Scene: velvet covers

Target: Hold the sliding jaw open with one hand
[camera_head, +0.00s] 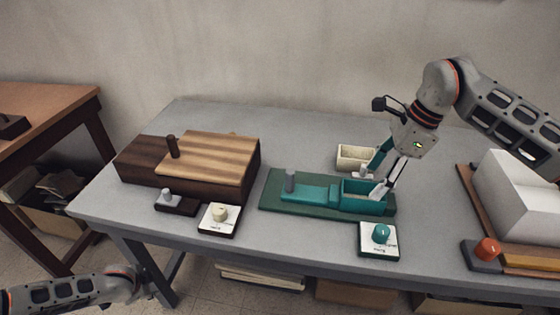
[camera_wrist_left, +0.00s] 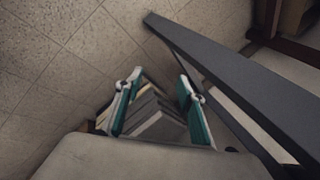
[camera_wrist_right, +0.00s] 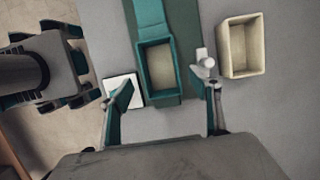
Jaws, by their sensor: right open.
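I cannot tell how far the jaw is slid. My right gripper (camera_head: 373,182) is at the box, its open fingers on either side of it in the right wrist view (camera_wrist_right: 167,84); contact is unclear. My left gripper (camera_head: 148,286) hangs low beside the table's front left; its fingers (camera_wrist_left: 159,78) are open and empty.
A cream tray (camera_head: 355,157) stands behind the green base. A teal knob on a white plate (camera_head: 380,240) sits in front. A dark wooden box (camera_head: 140,165) with a striped lid (camera_head: 214,160) stands left. A white block (camera_head: 510,190) and an orange knob (camera_head: 487,248) stand right.

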